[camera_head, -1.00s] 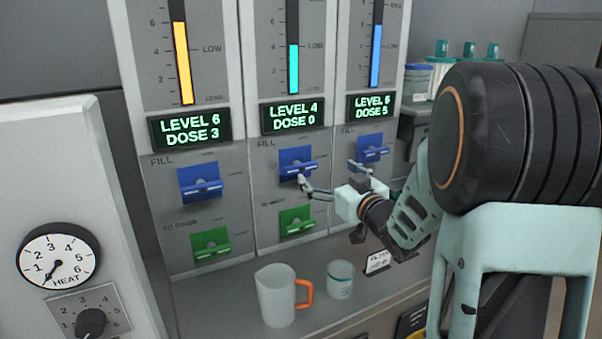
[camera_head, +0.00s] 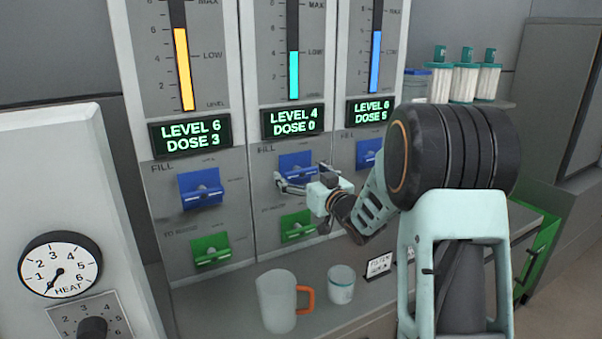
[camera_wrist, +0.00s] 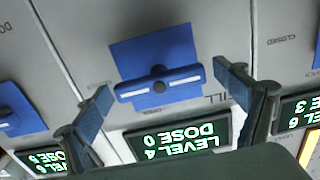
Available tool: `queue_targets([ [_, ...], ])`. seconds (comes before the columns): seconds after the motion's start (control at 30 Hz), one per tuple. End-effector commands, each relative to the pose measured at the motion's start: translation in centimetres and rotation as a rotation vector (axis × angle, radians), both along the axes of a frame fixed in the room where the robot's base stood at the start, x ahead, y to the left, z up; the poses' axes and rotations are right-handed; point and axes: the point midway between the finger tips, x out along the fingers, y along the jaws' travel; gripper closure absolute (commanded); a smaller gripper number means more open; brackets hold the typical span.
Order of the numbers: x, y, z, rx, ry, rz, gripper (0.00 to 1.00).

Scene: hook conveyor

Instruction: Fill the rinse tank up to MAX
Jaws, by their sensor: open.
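Three tank columns stand side by side with level bars. The middle column has a teal bar (camera_head: 293,75) near LOW, below MAX, and its display (camera_head: 293,121) reads LEVEL 4 DOSE 0. I cannot read which column is the rinse tank. A blue FILL lever (camera_head: 297,163) sits under the middle display, with a green lever (camera_head: 297,226) below it. My gripper (camera_head: 302,181) is open in front of the middle blue lever. In the wrist view, the upside-down blue lever (camera_wrist: 158,62) lies between the spread fingers (camera_wrist: 160,84); I see no clear contact.
The left column's display (camera_head: 191,135) reads LEVEL 6 DOSE 3; the right one (camera_head: 370,111) reads LEVEL 6. A jug with orange handle (camera_head: 277,302) and a small cup (camera_head: 341,285) stand on the counter below. A heat dial (camera_head: 60,265) is at left. White filters (camera_head: 465,82) stand at right.

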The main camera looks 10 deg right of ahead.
Motion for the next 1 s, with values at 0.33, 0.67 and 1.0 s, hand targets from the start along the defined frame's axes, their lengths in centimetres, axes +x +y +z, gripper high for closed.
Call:
queue_targets([
  [0.33,0.12,0.01,0.0,0.0,0.0,-0.001,0.18],
  [0.67,0.11,-0.01,0.01,0.0,0.0,-0.001,0.52],
  [1.0,0.1,-0.01,-0.27,-0.057,-0.02,-0.002,0.53],
])
